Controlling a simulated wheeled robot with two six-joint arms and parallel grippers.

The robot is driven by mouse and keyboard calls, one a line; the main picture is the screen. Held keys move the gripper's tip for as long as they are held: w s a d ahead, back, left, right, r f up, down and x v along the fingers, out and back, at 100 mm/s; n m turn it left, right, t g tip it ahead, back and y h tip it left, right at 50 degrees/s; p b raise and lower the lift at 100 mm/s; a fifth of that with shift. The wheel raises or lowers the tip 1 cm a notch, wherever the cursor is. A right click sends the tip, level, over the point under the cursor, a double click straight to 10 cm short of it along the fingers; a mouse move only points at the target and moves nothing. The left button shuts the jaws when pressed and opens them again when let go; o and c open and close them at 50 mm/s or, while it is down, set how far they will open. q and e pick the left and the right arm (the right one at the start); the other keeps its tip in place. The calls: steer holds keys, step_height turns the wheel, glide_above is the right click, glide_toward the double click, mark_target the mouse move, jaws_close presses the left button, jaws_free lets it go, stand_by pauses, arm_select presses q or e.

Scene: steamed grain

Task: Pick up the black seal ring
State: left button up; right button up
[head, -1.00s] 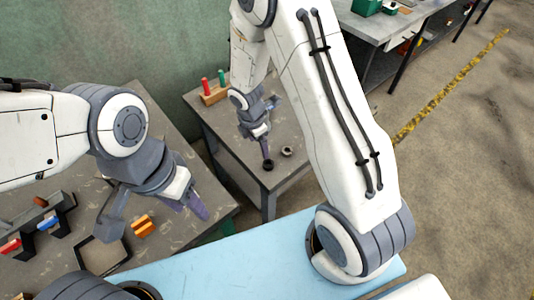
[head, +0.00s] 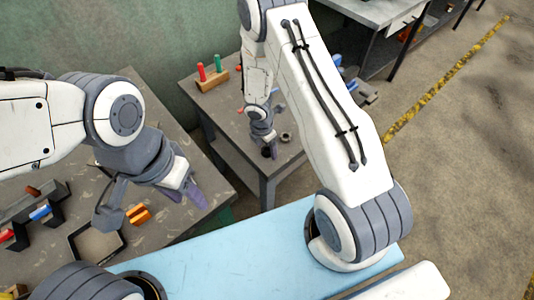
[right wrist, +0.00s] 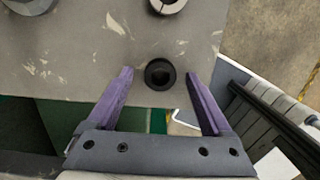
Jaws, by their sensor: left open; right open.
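The black seal ring (right wrist: 160,74) lies on the grey table near its edge in the right wrist view. It also shows as a small dark ring in the head view (head: 266,152), partly hidden by my right gripper. My right gripper (right wrist: 160,76) is open, with its purple fingers on either side of the ring and apart from it. In the head view my right gripper (head: 270,148) is over the table's front corner. My left gripper (head: 150,205) is open and empty above the left table.
A metal ring (right wrist: 167,4) lies beyond the black ring. A wooden stand with red and green pegs (head: 212,80) is at the table's back. On the left table (head: 165,228) are an orange block (head: 138,214) and an empty square tray (head: 75,252).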

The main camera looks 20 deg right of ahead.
steer(key=shift+f, duration=0.15)
jaws_close()
